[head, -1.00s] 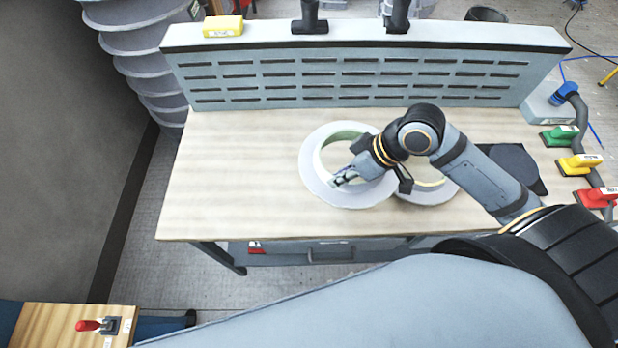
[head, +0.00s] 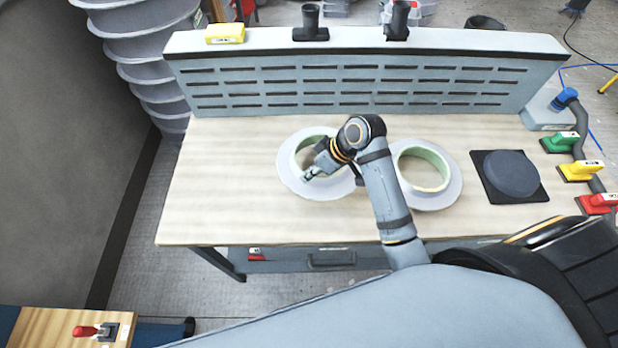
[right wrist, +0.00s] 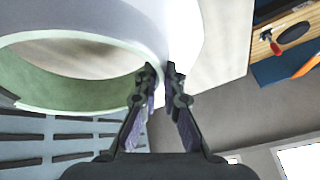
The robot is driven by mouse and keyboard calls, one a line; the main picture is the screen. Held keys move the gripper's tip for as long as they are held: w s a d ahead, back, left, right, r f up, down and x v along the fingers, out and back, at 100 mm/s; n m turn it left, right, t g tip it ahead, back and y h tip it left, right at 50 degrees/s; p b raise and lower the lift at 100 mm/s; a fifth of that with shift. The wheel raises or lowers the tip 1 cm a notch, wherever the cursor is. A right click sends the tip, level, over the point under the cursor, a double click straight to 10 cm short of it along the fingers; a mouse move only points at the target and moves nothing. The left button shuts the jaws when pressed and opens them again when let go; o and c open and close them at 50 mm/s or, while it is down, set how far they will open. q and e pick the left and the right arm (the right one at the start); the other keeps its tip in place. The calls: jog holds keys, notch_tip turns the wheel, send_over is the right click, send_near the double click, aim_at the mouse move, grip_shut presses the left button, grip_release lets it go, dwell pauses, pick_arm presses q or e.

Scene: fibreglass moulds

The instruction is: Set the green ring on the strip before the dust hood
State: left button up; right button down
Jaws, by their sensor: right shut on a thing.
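A pale ring with a wide white flange (head: 292,180) and a green inside wall is in my right gripper (head: 308,175). In the right wrist view the gripper's fingers (right wrist: 163,72) are shut on the edge of this green ring (right wrist: 70,92). In the head view it is low over the wooden bench top, before the slotted dust hood (head: 350,82); I cannot tell whether it touches the wood. My right forearm and wrist hide part of its right side. My left gripper is not in view.
A second white-flanged ring (head: 448,190) with a pale green inside lies to the right on the bench (head: 225,190). A dark round pad on a square plate (head: 512,175) is further right. Green, yellow and red handled blocks line the right edge. The bench's left part is clear.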

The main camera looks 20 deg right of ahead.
notch_tip(320, 180, down, 2)
jog(key=shift+w+a+f+p, duration=0.1)
jog(key=shift+f+p, duration=0.15)
jog(key=shift+p, duration=0.35)
jog(key=shift+f, duration=0.35)
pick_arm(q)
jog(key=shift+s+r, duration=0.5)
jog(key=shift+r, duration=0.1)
pick_arm(e)
jog(key=shift+f, duration=0.1)
jog(key=c, duration=1.5)
grip_release()
jog(key=shift+f, duration=0.1)
jog(key=b+v, duration=0.1)
jog(key=v, duration=0.9)
jog(key=shift+d+r, duration=0.25)
jog(key=shift+r, duration=0.1)
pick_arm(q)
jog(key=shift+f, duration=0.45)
pick_arm(e)
jog(key=shift+s+d+r, duration=0.15)
jog(key=shift+s+r, duration=0.1)
jog(key=shift+r, duration=0.45)
